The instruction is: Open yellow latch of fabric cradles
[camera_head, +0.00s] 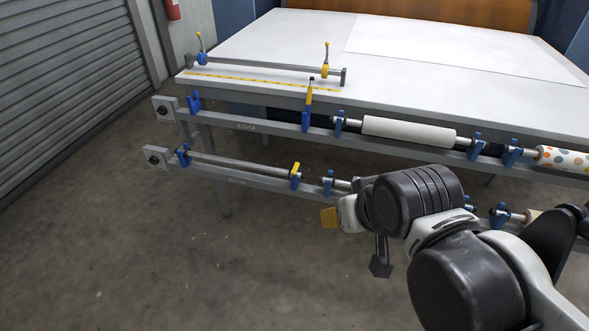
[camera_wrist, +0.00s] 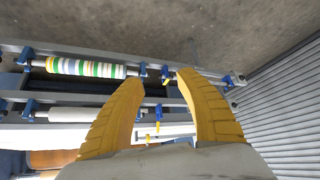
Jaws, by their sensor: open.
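A yellow latch (camera_head: 295,169) tilts up from the blue cradle at the right end of a thin bar on the lower rail. In the wrist view this lower latch (camera_wrist: 167,83) shows small, beyond my fingertips. Another yellow latch (camera_head: 309,94), dark-tipped, stands upright on a blue cradle (camera_head: 306,121) of the upper rail. It also appears in the wrist view (camera_wrist: 158,126), between my fingers. My gripper (camera_wrist: 162,78) is open and empty, its yellow fingers wide apart. In the head view it is right of and below the lower latch, apart from it, mostly hidden by my arm.
A white-topped table (camera_head: 270,45) stands behind the rails. A white roll (camera_head: 408,133) and a dotted roll (camera_head: 562,158) lie on the upper rail. A striped roll (camera_wrist: 86,68) lies on the lower rail. A ribbed shutter (camera_head: 70,70) stands left. Floor in front is clear.

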